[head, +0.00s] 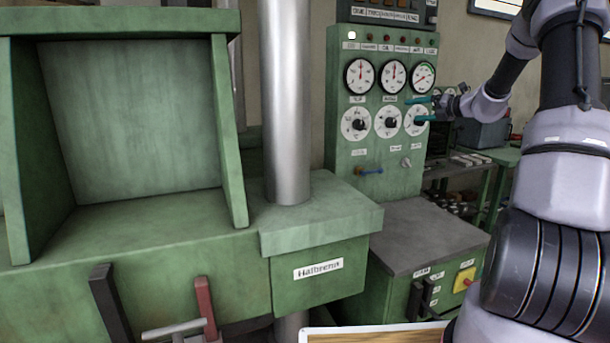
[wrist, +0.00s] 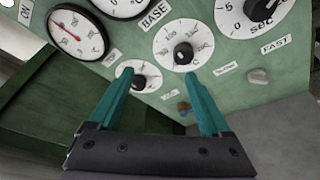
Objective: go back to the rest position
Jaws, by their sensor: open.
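My gripper (head: 420,109) is at the right of the head view, in front of the upright green control panel (head: 345,95). Its two teal fingers are apart with nothing between them. In the wrist view my gripper (wrist: 160,85) is open, and its fingers point toward the panel face. A white dial with a black knob (wrist: 184,53) shows beyond the gap between the fingertips. I cannot tell whether a fingertip touches the panel; a gap seems to show.
The panel carries gauges (head: 360,76), knobs and a blue-handled lever (head: 369,170). A grey-topped cabinet (head: 425,235) stands below it. A metal column (head: 287,100) and a large green machine (head: 130,225) stand to the left. A shelf (head: 465,165) is behind my arm.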

